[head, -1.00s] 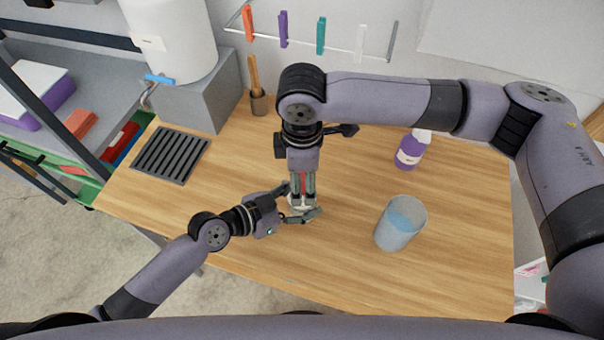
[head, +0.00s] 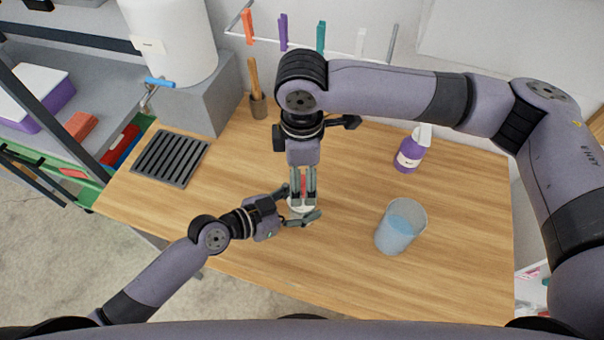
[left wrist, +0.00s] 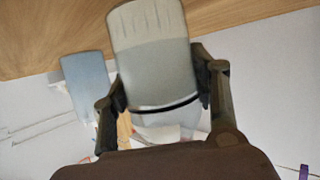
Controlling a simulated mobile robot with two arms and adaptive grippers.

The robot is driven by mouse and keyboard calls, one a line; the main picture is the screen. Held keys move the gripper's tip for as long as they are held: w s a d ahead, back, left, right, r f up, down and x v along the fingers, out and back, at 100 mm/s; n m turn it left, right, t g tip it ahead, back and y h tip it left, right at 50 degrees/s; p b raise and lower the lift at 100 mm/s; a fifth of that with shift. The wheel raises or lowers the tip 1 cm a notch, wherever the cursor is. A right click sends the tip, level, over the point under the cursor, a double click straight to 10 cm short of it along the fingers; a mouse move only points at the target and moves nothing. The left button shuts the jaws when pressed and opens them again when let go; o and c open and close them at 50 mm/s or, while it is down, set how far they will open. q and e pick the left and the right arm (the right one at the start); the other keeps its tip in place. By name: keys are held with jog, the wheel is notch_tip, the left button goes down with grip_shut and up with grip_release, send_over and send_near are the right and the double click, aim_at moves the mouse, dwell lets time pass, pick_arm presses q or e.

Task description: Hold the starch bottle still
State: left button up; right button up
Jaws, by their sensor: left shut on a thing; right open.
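The starch bottle (head: 301,208) shows in the head view as a small white patch, mostly hidden under my grippers. In the left wrist view it is a pale, greyish-white bottle (left wrist: 155,60) between the two fingers. My left gripper (head: 302,204) is shut on the bottle, with a finger on each side; it also shows in the left wrist view (left wrist: 160,95). My right gripper (head: 303,197) points down over the bottle's top and is open. A red piece (head: 303,184) shows between its fingers; I cannot tell whether they touch it.
The front right is clear.

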jog(key=shift+r, duration=1.6)
pick_arm(q)
jog(key=o, duration=1.5)
jog(key=shift+v, duration=6)
